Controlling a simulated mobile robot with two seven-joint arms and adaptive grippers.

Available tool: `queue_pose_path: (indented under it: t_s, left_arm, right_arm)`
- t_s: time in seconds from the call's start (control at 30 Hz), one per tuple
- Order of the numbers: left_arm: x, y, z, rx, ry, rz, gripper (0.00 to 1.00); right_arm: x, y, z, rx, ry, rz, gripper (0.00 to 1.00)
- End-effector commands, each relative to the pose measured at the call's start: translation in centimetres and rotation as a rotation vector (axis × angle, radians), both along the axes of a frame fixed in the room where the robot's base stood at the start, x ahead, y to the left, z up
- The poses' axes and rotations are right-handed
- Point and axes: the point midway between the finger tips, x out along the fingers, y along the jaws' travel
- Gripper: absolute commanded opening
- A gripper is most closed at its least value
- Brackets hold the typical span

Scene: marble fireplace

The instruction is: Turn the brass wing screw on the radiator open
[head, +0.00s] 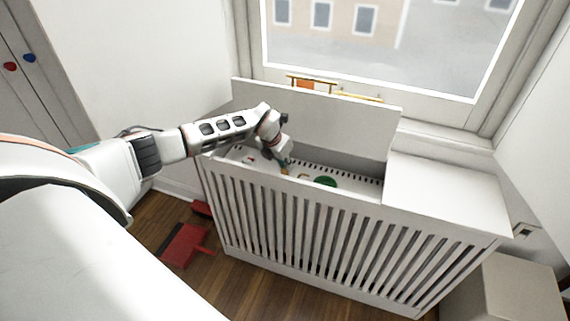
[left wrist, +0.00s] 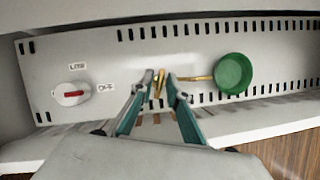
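My left gripper (head: 283,165) reaches down into the open top of the white slatted radiator cover (head: 220,188). In the left wrist view its two fingers (left wrist: 160,84) are close together, with the brass wing screw (left wrist: 159,82) between their tips. They appear shut on the screw. The screw's wings look roughly upright, though the fingers partly hide them. The screw is in front of the radiator's pale slotted panel (left wrist: 200,48). My right gripper is in neither view.
A green round knob (left wrist: 233,73) on a brass stem is right of the screw. A white dial (left wrist: 72,94) with a red pointer and LITE and OFF labels is left. The raised lid (head: 340,115) stands behind my gripper. A red dustpan (head: 183,245) lies on the floor.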

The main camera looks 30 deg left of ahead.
Motion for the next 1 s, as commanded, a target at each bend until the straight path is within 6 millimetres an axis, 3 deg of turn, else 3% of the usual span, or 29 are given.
queue_pose_path:
  t_s: [0.47, 1.0]
  left_arm:
    - [-0.2, 0.0, 0.8, -0.001, -0.003, -0.001, 0.24]
    - [-3.8, 0.3, 9.5, 0.001, -0.003, -0.001, 0.24]
  right_arm:
    - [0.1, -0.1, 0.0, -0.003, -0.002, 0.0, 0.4]
    - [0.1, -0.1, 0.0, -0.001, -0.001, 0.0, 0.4]
